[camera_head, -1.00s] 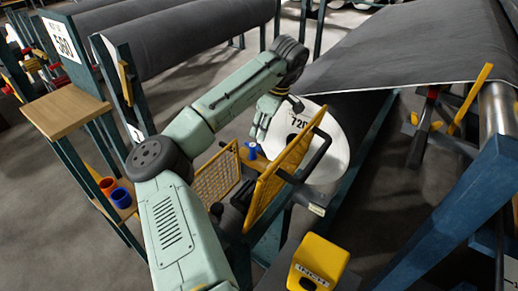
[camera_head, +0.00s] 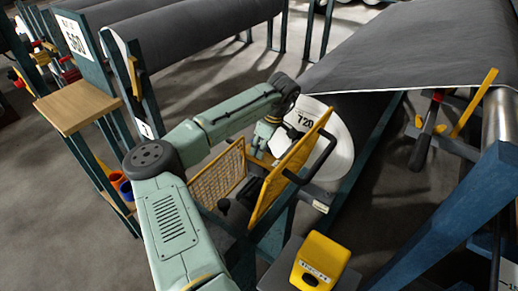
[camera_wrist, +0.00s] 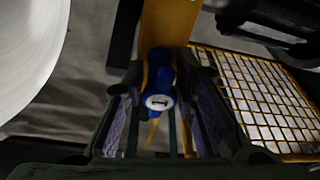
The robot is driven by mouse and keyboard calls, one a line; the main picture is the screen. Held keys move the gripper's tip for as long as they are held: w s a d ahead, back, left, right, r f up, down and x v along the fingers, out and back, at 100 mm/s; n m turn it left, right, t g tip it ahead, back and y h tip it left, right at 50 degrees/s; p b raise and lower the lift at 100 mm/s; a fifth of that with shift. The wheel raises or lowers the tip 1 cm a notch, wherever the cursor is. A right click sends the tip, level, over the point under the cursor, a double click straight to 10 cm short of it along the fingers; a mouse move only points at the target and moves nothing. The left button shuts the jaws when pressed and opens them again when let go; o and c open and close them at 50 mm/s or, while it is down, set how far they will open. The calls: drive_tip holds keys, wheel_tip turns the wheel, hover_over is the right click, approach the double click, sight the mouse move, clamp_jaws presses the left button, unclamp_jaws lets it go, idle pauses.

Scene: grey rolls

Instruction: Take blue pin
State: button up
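The blue pin (camera_wrist: 158,78) shows in the wrist view as a short blue cylinder with a pale, marked round end, against a yellow upright part. My gripper (camera_wrist: 160,95) has its two dark fingers with purple pads on either side of the pin, with gaps still visible, so it is open. I cannot tell how deep the pin sits between the fingertips. In the head view my gripper (camera_head: 262,142) is lowered behind the yellow mesh guard, beside the white roll end marked 720 (camera_head: 318,140). The pin is hidden there.
A yellow mesh guard (camera_head: 290,170) and a second mesh panel (camera_head: 218,178) stand close around my gripper. A yellow box (camera_head: 320,262) sits in front. A wooden shelf (camera_head: 75,108) and a blue cup (camera_head: 127,190) are at left. Dark rolls fill the back.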

drive_tip(key=shift+c, duration=0.5)
clamp_jaws()
drive_tip(key=shift+r, duration=0.1)
